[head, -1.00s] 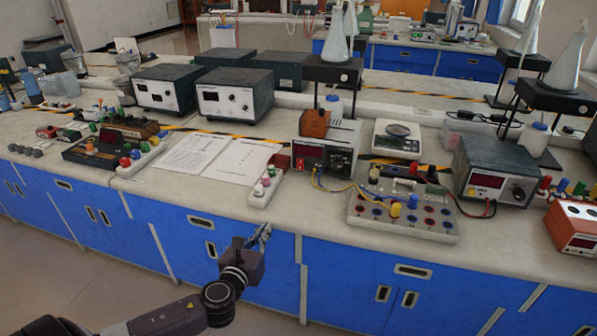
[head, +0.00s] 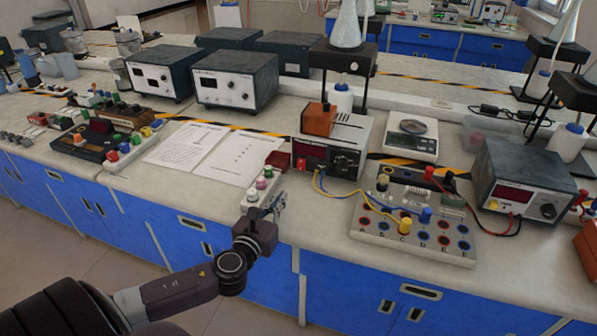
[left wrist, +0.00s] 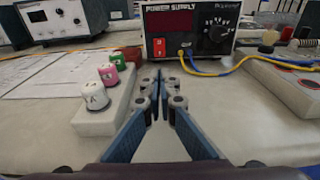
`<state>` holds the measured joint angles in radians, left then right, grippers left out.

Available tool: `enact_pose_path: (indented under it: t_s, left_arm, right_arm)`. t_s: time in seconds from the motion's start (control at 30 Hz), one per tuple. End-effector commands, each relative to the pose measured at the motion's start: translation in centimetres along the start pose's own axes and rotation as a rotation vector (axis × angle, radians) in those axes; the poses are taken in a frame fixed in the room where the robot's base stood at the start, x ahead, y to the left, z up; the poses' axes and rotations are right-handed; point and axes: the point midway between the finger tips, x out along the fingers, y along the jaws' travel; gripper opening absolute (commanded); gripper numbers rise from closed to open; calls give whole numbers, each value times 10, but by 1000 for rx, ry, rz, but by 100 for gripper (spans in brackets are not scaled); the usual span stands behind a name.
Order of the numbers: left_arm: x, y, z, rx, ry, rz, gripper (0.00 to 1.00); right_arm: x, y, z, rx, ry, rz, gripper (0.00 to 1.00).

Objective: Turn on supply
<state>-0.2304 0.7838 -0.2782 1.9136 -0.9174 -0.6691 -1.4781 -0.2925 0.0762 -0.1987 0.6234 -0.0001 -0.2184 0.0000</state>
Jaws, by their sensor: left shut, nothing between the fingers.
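The display shows no digits. My left gripper (head: 279,203) is shut and empty at the bench's front edge. In the left wrist view its fingertips (left wrist: 160,76) point toward the supply, apart from it and below the switch. My right gripper is out of view.
A white strip with coloured terminals (head: 249,203) lies close beside my left gripper. Yellow and blue wires (head: 352,200) run from the supply to a terminal board (head: 385,236) on its right. Papers (head: 215,150) lie to the left. Bare bench lies before the supply.

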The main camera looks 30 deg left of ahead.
Motion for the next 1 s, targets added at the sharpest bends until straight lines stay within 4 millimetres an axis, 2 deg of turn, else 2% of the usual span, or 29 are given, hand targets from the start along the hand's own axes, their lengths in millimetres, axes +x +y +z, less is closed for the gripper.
enact_pose_path:
  t_s: [0.13, 0.27, 0.6, 0.8, 1.0]
  left_arm:
    - [2, 0, 0, -1, 0, 1, 0]
    - [12, 0, 1, -1, -2, 2, 0]
    - [73, 0, 2, -2, -3, 3, 0]
    - [110, 0, 0, -2, -1, 2, 0]
    - [133, 0, 0, -2, -1, 1, 0]
  right_arm:
    - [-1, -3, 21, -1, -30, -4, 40]
    - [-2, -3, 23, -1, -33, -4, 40]
    - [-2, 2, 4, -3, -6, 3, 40]
    - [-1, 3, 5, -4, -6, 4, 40]
    - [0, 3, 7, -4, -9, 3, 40]
